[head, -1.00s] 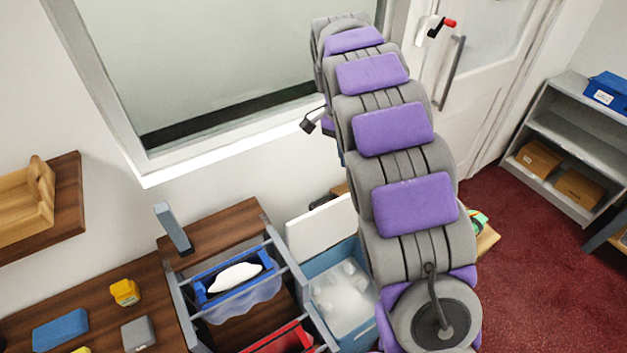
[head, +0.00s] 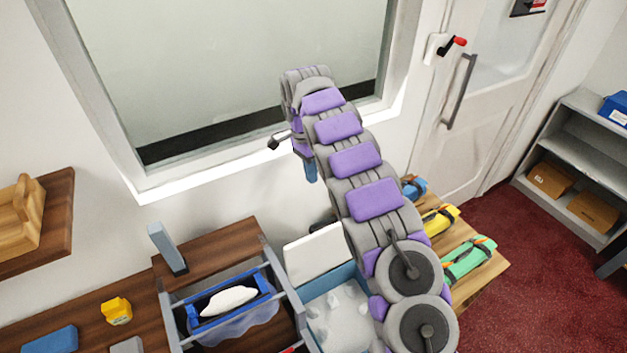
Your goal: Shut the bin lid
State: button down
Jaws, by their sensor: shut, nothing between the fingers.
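The bin (head: 352,274) is a light blue box left of my arm's lower part. White crumpled pieces show inside it. Its white lid (head: 316,252) stands raised at the back edge, leaning back toward the wall, so the bin is open. My arm covers the bin's right side and the lid's right end. My gripper (head: 311,172) hangs down from the bent arm in front of the wall below the window, above the lid in the picture and apart from it. Its narrow blue tip looks shut and empty.
A grey rack with a blue-rimmed tray (head: 190,322) holding a white item stands left of the bin. A grey upright block (head: 167,248) stands behind it. Rolled bundles, one green (head: 468,260), lie on a wooden table at right. The window sill (head: 160,190) is behind.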

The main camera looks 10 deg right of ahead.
jog(key=s+d+f+b, duration=0.2)
jog(key=s+f, duration=0.3)
jog(key=f, duration=0.4)
jog(key=shift+s, duration=0.35)
jog(key=shift+f, duration=0.15)
jog(key=shift+s, duration=0.15)
